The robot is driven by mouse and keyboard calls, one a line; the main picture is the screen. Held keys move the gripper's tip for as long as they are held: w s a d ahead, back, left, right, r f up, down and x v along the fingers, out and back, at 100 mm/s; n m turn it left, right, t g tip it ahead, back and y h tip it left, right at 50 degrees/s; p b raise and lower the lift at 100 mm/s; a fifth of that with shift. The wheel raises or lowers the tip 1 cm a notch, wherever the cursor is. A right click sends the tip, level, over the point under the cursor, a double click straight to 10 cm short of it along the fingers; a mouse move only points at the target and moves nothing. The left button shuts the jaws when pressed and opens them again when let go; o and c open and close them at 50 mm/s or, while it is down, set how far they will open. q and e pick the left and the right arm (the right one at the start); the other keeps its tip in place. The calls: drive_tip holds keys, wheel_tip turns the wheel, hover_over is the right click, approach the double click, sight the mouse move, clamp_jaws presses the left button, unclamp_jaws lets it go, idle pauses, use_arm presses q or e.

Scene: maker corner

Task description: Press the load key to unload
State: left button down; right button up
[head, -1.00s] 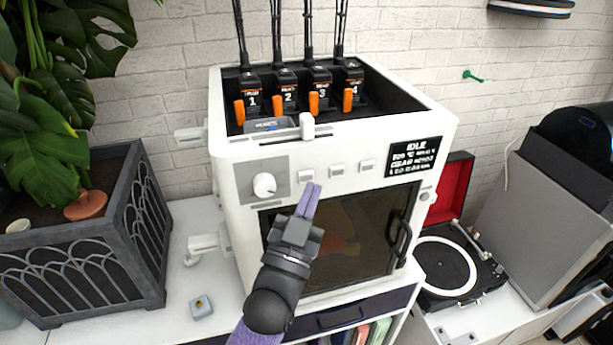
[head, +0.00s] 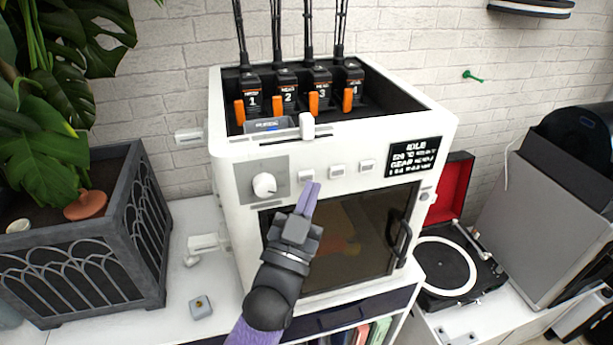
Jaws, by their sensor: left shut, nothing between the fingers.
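A white 3D printer (head: 440,120) stands on the white cabinet. Its front panel has a round knob (head: 264,185) and a row of three small keys: a left key (head: 306,176), a middle key (head: 337,171) and a right key (head: 367,166). I cannot read labels on the keys. A black display (head: 413,158) reads IDLE, with smaller blurred lines. My left gripper (head: 311,187) is shut and empty, its purple fingertips just below the left key; I cannot tell whether they touch it. My right gripper is not in view.
Numbered feeder units (head: 285,90) with orange levers sit on the printer's top. The dark door (head: 355,235) has a black handle (head: 400,243). A planter (head: 90,235) stands left, a record player (head: 447,270) right. A small grey block (head: 201,307) lies in front.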

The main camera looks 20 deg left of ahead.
use_arm(q)
drive_tip(key=shift+w+a, duration=0.1)
drive_tip(key=shift+w, duration=0.1)
drive_tip(key=shift+w+a, duration=0.2)
drive_tip(key=shift+w, duration=0.1)
idle(0.6)
drive_tip(key=shift+s, duration=0.1)
drive_tip(key=shift+s+d+p, duration=0.35)
drive_tip(key=shift+s+d, duration=0.1)
drive_tip(key=shift+s, duration=0.15)
drive_tip(key=s+d+p, duration=0.1)
drive_tip(key=s, duration=0.1)
drive_tip(key=s+d, duration=0.1)
drive_tip(key=s, duration=0.1)
drive_tip(key=shift+d+p, duration=0.4)
idle(0.6)
